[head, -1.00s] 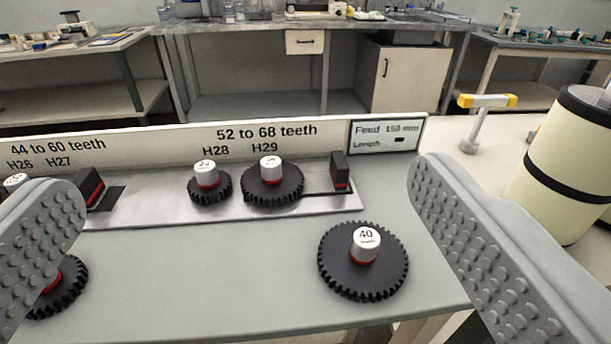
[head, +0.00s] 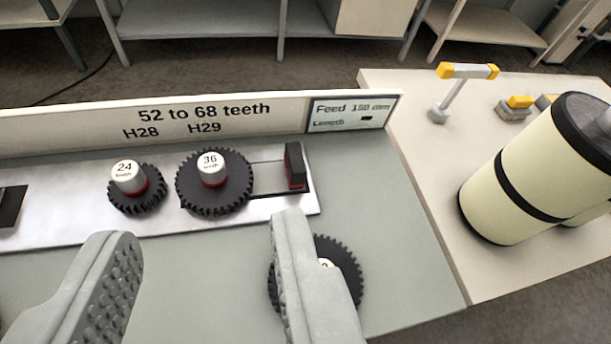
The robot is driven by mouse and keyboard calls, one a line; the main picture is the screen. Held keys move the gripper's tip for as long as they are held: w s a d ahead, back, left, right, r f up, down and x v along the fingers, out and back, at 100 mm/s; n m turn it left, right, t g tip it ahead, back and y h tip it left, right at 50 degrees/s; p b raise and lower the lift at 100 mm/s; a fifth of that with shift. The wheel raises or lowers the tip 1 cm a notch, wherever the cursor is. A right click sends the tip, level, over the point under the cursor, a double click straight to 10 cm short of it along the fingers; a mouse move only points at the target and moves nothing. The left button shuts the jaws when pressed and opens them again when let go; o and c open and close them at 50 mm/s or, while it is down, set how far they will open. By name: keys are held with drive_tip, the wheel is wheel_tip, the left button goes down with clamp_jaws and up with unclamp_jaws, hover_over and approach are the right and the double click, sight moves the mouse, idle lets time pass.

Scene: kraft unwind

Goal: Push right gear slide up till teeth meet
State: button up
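A loose dark gear (head: 346,258) lies on the bench, partly hidden by my right finger. A signboard (head: 60,130) stands behind the plate, with a feed label (head: 350,113).

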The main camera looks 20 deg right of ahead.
sight(296, 156)
drive_tip(key=w+d+f+g, duration=0.1)
drive_tip(key=w+d+g, duration=0.4)
drive_tip(key=w, duration=0.4)
drive_tip(key=w+d+g, duration=0.3)
drive_tip(key=w+g, duration=0.5)
drive_tip(key=w, duration=0.1)
drive_tip(key=shift+y, duration=0.3)
wheel_tip(296, 156, down, 18)
drive_tip(key=shift+s+r, duration=0.1)
drive_tip(key=shift+r, duration=0.05)
